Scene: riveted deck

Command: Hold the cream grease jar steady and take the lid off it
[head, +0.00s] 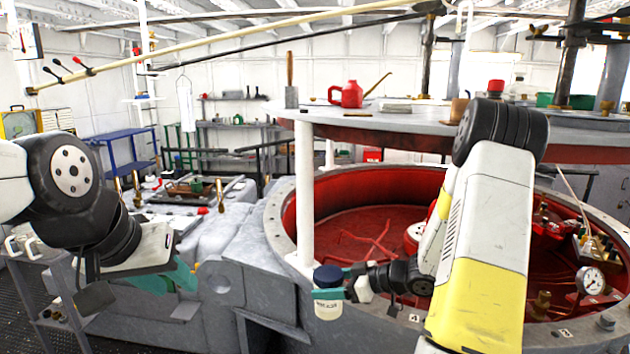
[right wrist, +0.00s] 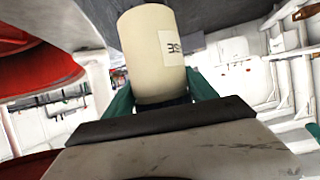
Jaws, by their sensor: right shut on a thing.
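The cream grease jar (head: 328,309) is upright in the middle of the head view, with its dark blue lid (head: 328,276) on top. My right gripper (head: 330,294) is shut on the jar near its upper end, just under the lid. In the right wrist view the jar (right wrist: 155,55) appears upside down between the teal fingers, and the lid (right wrist: 165,103) is mostly hidden behind the gripper body. My left gripper (head: 170,278) is at the left, well apart from the jar; its finger gap is not clear.
A large red-lined round housing (head: 360,200) with a grey riveted rim lies behind the jar. A white post (head: 305,190) stands just behind it. A grey machine block (head: 235,270) is between my grippers. A red oil can (head: 347,94) stands on the raised round top.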

